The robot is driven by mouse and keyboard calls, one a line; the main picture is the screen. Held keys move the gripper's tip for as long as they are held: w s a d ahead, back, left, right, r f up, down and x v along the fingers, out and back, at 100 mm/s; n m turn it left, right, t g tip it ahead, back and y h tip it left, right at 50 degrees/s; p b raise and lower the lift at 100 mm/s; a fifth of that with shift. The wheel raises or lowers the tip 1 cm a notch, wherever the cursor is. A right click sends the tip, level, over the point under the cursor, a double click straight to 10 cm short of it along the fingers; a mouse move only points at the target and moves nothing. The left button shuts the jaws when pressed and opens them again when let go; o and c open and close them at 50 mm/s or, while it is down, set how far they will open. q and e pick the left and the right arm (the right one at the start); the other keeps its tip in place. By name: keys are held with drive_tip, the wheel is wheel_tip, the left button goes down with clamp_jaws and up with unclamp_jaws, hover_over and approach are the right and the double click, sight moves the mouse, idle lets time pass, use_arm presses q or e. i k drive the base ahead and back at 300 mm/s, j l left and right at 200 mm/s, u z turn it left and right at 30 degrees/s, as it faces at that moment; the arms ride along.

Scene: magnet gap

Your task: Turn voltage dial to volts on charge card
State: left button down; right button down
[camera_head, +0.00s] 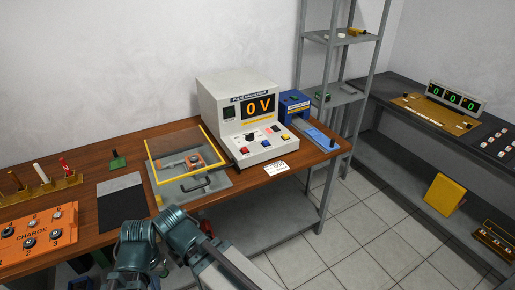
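The pale pulse machine (225,90) stands on the wooden bench and its orange display (258,106) reads 0 V. Its sloped front panel (262,140) carries several small knobs and buttons, dark, red and pale. Their labels are too small to read, so I cannot tell which one is the voltage dial. A small white card (277,168) with a dark number lies on the bench just in front of the machine. The number is too small to read surely. Teal and grey links of my arms show at the bottom. Neither gripper's fingers can be made out.
A yellow-edged clear cover (187,128) and a grey plate with a handle lie left of the machine. A blue device (294,103) stands to its right. An orange CHARGE board (38,236) with knobs sits at the left. Grey shelving (338,95) rises behind the bench's right end.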

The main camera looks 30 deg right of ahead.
sight(249, 137)
drive_tip(key=i+l+z, duration=0.3)
drive_tip(key=z, duration=0.15)
drive_tip(key=i+l+z, duration=0.4)
drive_tip(key=j, duration=0.1)
